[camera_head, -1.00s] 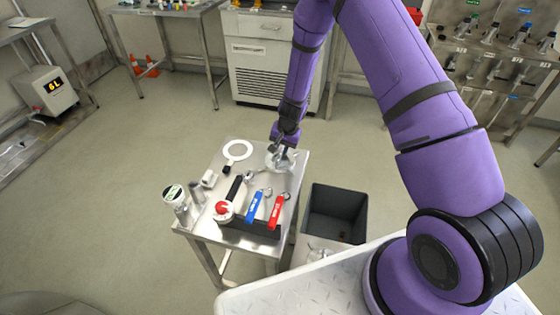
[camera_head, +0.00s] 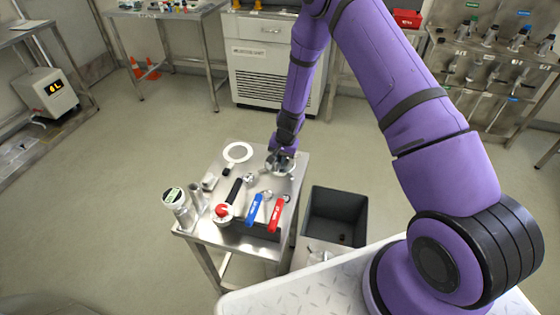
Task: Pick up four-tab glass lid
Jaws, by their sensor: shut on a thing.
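The glass lid (camera_head: 281,166) is a small, pale, round, clear-looking piece at the far right part of the steel table (camera_head: 236,240). Its tabs are too small to make out. My gripper (camera_head: 281,155) is over the lid, pointing down, and is shut on it. The fingers are small and partly hidden by the wrist. I cannot tell whether the lid touches the tabletop.
Near the lid are a white ring with a black handle (camera_head: 238,152), a blue-handled valve (camera_head: 254,208), a red-handled valve (camera_head: 276,214), and a red-knobbed part (camera_head: 222,211). A round-topped jar (camera_head: 174,197) stands at the left corner. A dark open bin (camera_head: 336,215) is right of the table.

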